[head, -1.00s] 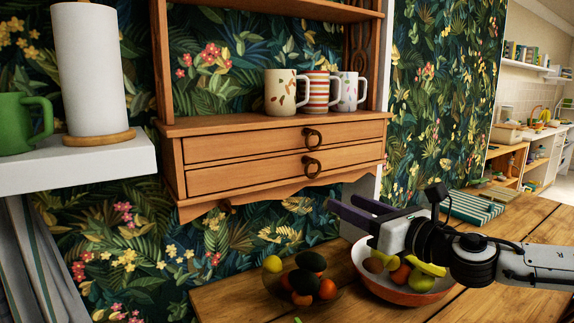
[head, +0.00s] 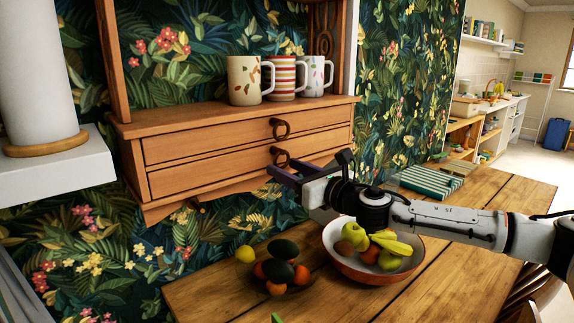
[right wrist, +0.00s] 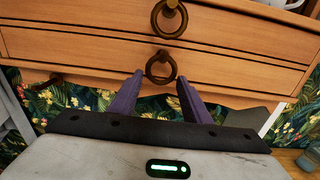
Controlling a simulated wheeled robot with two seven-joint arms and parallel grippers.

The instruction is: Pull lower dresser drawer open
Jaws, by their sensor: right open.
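The wooden dresser hangs on the wall with two shut drawers. The lower drawer (head: 205,174) has a dark ring handle (head: 280,157), which also shows in the right wrist view (right wrist: 160,67). My right gripper (head: 283,169) is at the lower handle, its purple fingers pointing toward the drawer front. In the right wrist view, the open fingers (right wrist: 160,78) are spread left and right of the ring's lower part. I cannot tell whether either finger touches it. The upper drawer (head: 205,144) has a similar ring (head: 281,129). My left gripper is not in view.
Several mugs (head: 245,82) stand on the dresser top. Below my right arm, a fruit bowl (head: 350,270) and a smaller fruit group (head: 282,250) sit on the wooden table (head: 430,277). A white shelf (head: 60,165) with a paper roll (head: 30,75) is at left.

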